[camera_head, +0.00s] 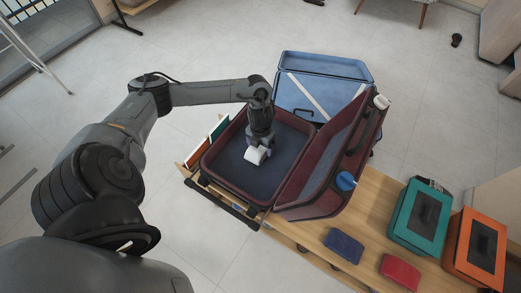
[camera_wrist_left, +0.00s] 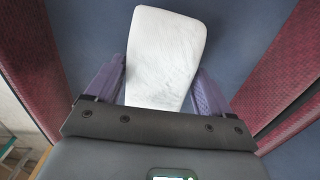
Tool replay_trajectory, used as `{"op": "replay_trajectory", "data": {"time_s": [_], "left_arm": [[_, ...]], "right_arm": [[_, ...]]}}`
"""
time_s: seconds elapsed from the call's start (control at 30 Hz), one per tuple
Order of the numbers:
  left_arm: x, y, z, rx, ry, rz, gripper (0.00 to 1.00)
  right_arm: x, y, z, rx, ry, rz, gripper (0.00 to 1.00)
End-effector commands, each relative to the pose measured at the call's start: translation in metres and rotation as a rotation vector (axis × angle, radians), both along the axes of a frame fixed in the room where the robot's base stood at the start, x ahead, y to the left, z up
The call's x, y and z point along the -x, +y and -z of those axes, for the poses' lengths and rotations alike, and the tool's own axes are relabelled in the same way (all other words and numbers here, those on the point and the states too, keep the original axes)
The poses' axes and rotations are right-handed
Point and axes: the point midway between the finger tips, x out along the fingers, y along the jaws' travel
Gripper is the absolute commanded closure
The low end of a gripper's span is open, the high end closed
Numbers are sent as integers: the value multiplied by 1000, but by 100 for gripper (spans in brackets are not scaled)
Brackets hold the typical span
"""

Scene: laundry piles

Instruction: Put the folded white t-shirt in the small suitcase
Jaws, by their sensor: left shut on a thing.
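The folded white t-shirt (camera_head: 256,155) is held by my left gripper (camera_head: 260,150), over the floor of the open dark red suitcase (camera_head: 219,139). In the left wrist view the white bundle (camera_wrist_left: 165,50) lies between the two purple fingers of my left gripper (camera_wrist_left: 161,85), with the suitcase's dark blue lining behind it. I cannot tell whether the shirt touches the lining. The suitcase lid (camera_head: 318,165) stands open to the right. My right gripper does not show.
A larger blue suitcase (camera_head: 350,72) stands open behind. The wooden bench (camera_head: 376,205) carries a blue pouch (camera_head: 344,246), a red pouch (camera_head: 400,271), a green case (camera_head: 399,235) and an orange case (camera_head: 457,247). Upright flat items (camera_head: 197,153) stand along the suitcase's left side.

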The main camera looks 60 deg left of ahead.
Motion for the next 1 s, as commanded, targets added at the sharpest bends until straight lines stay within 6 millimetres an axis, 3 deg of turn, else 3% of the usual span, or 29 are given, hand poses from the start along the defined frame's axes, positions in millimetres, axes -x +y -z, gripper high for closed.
{"op": "replay_trajectory", "data": {"time_s": [0.03,0.1,0.53,0.57,0.63,1.0], "left_arm": [[0,0,12,1,1,-1,53],[0,0,18,1,1,-1,53],[0,0,21,1,1,-1,53],[0,0,20,1,1,-1,13],[0,0,20,1,1,-1,3],[0,0,13,0,0,-1,0]], "right_arm": [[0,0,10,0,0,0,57],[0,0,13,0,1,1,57],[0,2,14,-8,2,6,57],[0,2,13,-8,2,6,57],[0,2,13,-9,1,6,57],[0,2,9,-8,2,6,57]]}}
